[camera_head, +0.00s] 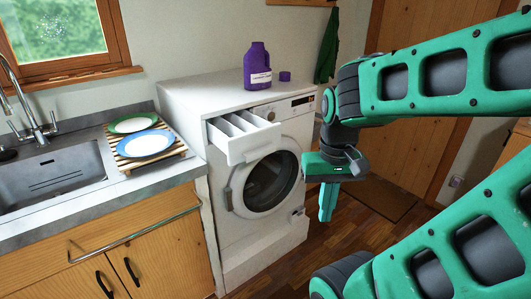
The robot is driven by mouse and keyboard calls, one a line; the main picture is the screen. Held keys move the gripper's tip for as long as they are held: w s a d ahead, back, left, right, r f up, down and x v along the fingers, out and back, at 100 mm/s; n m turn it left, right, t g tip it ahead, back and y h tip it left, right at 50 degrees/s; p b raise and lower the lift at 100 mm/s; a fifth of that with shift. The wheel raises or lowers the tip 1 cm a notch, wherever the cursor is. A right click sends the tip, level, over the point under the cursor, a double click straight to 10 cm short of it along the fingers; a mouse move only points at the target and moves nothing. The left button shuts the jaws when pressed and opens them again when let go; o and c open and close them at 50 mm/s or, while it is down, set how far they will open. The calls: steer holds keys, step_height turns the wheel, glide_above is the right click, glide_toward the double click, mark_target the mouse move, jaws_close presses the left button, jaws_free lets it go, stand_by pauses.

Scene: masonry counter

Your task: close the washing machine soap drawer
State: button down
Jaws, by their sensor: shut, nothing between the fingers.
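The white washing machine (232,238) stands right of the sink counter. Its soap drawer (248,147) sticks out at the upper left of the front, with its compartments showing from above. The round door (268,181) below the drawer looks closed. My gripper (326,205) is to the right of the machine's front, pointing down, with its fingers together and nothing held. In the picture it is right of the drawer and lower than it, with a visible gap between them.
A purple detergent bottle (257,66) and a small purple cap (285,76) stand on the machine's top. Plates (145,144) lie on a wooden rack on the counter beside the sink (50,178). Wooden floor (353,228) is open in front of the machine, with a brown mat (381,198) behind.

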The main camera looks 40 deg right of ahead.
mark_target(269, 152)
steer(key=shift+s, duration=0.1)
steer(key=w+d+r+n+t+y, duration=0.2)
steer(key=w+d+r+n+t, duration=0.15)
steer(key=w+n, duration=0.75)
steer(key=w+d+r+n+t+y, duration=0.25)
steer(key=w+d+r+n, duration=0.25)
steer(key=w+n, duration=0.5)
steer(key=shift+w+a+f+n, duration=0.45)
steer(key=shift+w+a+f, duration=0.3)
steer(key=shift+w+f, duration=0.5)
steer(key=shift+w+a+f+n, duration=0.4)
steer(key=shift+w+a+f, duration=0.3)
steer(key=shift+w+f, duration=0.6)
steer(key=shift+w+a+f+n, duration=0.45)
steer(key=shift+w+a+f, duration=0.4)
steer(key=shift+f, duration=0.7)
